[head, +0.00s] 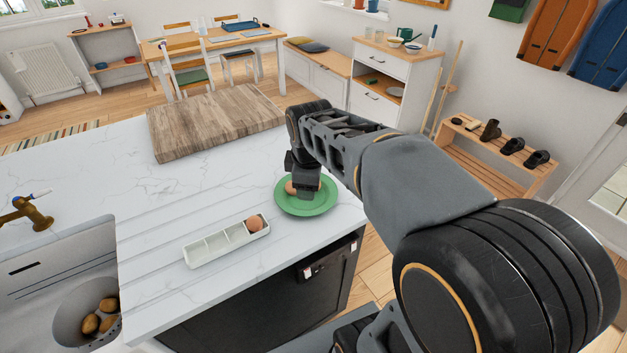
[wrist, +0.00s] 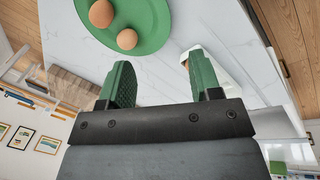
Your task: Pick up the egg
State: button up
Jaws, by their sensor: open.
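A green plate (head: 318,203) lies on the white marble counter. One brown egg (head: 291,187) shows on the plate in the head view, partly hidden by my gripper (head: 304,183). In the wrist view the green plate (wrist: 152,18) holds two brown eggs, one egg (wrist: 101,13) near the top and a second egg (wrist: 127,39) nearer my fingers. My gripper (wrist: 162,78) is open and empty, with its green fingers apart and the eggs beyond the fingertips. A white egg tray (head: 208,248) stands left of the plate with another brown egg (head: 254,223) in its right end compartment.
A wooden board (head: 215,120) lies behind the plate on the counter. A sink (head: 50,290) with a brass tap (head: 30,212) is at the left, and a colander (head: 72,310) there holds several potatoes. The counter between board and tray is clear.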

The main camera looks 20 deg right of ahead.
jog(key=w+d+n+g, duration=0.2)
jog(key=w+d+n, duration=0.3)
jog(key=w+n, duration=0.7)
jog(key=f, duration=0.2)
jog(key=f+n, duration=0.1)
jog(key=f, duration=0.2)
jog(key=d+f+n+p, duration=0.1)
jog(key=f, duration=0.2)
jog(key=shift+w+d+f+h, duration=0.1)
jog(key=shift+f+h, duration=0.05)
jog(key=shift+h, duration=0.25)
jog(key=shift+w+d+f+p, duration=0.1)
jog(key=shift+d+f+p, duration=0.05)
jog(key=shift+f, duration=0.8)
jog(key=shift+w+d+f+p, duration=0.1)
jog(key=shift+f+p, duration=0.05)
jog(key=shift+f, duration=0.8)
jog(key=shift+d+f+p, duration=0.15)
jog(key=shift+f, duration=0.8)
jog(key=shift+c, duration=0.3)
jog(key=shift+c, duration=1.1)
